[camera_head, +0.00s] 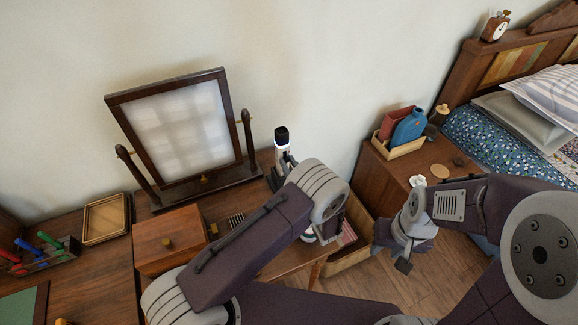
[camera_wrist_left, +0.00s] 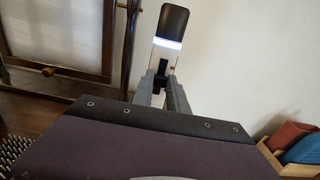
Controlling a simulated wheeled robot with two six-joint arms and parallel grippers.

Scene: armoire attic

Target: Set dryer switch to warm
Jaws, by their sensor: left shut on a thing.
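The dryer (camera_head: 282,138) has a black top, a pale glowing band and a white body. It stands upright beside the mirror, and in the left wrist view (camera_wrist_left: 170,28) it leans slightly right. My left gripper (camera_head: 284,167) is shut on the dryer's lower part, and its fingers also show in the left wrist view (camera_wrist_left: 163,88). A dark patch and a small red mark show on the white body, but I cannot make out the switch's setting. My right gripper (camera_head: 400,252) hangs low at the right, away from the dryer. Its jaw opening is unclear.
The dressing table carries a tilting mirror (camera_head: 178,125), a wooden box (camera_head: 168,240), a small tray (camera_head: 105,219) and a comb or brush (camera_head: 237,219). A nightstand (camera_head: 385,175) with a blue bottle (camera_head: 410,126) stands right. The bed (camera_head: 500,140) is beyond.

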